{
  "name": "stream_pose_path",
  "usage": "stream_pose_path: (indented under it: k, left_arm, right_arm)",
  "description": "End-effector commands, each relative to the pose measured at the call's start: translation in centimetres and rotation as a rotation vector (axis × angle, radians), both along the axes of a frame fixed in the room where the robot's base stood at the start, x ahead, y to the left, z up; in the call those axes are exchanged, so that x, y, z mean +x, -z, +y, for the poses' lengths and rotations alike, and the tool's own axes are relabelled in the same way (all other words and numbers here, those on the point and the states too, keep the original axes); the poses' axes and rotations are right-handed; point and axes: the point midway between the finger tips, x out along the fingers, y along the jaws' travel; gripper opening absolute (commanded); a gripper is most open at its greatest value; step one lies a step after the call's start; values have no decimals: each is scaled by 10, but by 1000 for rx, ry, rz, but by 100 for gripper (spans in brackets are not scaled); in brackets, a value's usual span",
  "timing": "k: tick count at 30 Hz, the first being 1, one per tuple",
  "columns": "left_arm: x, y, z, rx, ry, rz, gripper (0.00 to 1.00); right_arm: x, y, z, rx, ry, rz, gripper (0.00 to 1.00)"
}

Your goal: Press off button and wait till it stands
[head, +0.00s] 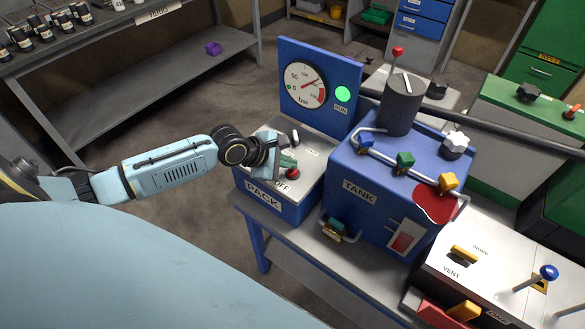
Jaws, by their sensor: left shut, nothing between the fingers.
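The blue PACK box (262,196) has a light top panel with a red button (292,173) marked OFF. My left gripper (286,164) is shut and empty over this panel, its fingertips just behind and left of the red button; I cannot tell if they touch it. Behind the box, a round pressure gauge (304,85) marked bar has a red needle pointing to the upper right. A green lamp (343,94) marked RUN is lit beside it. My right gripper is not in view.
The blue TANK box (370,215) with valve handles and a dark cylinder (402,105) stands directly right of the PACK box. A panel marked VENT (458,285) is at lower right. A grey shelf (150,90) stands at the left. Floor is open between shelf and bench.

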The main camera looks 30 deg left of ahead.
Motion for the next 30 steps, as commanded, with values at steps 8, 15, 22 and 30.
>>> stream_pose_path:
  k: [8,15,22,30]
  left_arm:
    - [0,3,0,0,0,0,0]
    - [0,6,0,1,0,1,0]
    - [0,9,0,1,-1,2,0]
    - [0,11,0,1,0,1,0]
  right_arm:
    - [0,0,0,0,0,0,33]
    - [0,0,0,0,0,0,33]
    - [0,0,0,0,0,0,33]
    - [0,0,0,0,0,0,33]
